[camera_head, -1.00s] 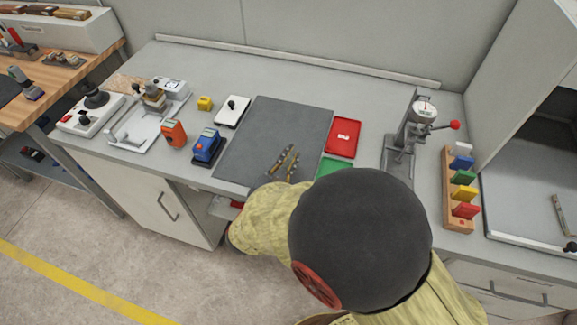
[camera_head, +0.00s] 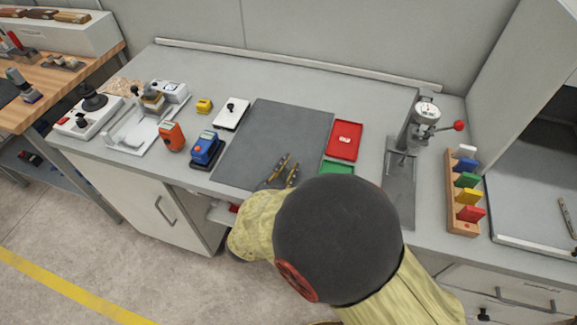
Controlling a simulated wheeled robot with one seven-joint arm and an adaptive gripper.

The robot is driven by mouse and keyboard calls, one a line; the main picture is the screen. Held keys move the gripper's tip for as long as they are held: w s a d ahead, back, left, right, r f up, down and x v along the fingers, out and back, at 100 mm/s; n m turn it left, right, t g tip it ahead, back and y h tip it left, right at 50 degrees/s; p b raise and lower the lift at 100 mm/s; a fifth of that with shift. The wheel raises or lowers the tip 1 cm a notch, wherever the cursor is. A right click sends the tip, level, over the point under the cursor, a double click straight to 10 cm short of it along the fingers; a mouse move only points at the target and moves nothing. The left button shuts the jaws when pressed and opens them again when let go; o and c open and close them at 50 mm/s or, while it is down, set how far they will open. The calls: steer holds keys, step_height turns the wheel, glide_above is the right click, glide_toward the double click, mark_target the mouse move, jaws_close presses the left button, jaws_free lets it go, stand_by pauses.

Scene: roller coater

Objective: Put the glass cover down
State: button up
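I cannot pick out a clear glass cover with certainty. A white square plate with a black knob (camera_head: 232,113) lies on the bench left of the dark mat (camera_head: 262,123). My gripper (camera_head: 293,160) shows as two dark, brass-marked fingers over the front right part of the mat. The fingers stand apart, and I see only mat between them. A thin clear sheet there could escape notice. The white plate is apart from my gripper. My forearm and round dark joint hide the front of the bench, and the gripper's base is hidden.
Right of the mat are a red tray (camera_head: 344,140) and a partly hidden green tray (camera_head: 338,167). A gauge stand (camera_head: 401,180) with a red-knobbed lever and a wooden rack (camera_head: 462,222) of coloured cards stand further right. Blue (camera_head: 206,149) and orange (camera_head: 172,136) instruments stand left. The back of the bench is clear.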

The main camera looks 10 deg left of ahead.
steer(key=shift+o, duration=1)
steer(key=shift+r, duration=0.15)
steer(key=p+v, duration=0.3)
steer(key=v, duration=0.9)
steer(key=shift+p, duration=0.35)
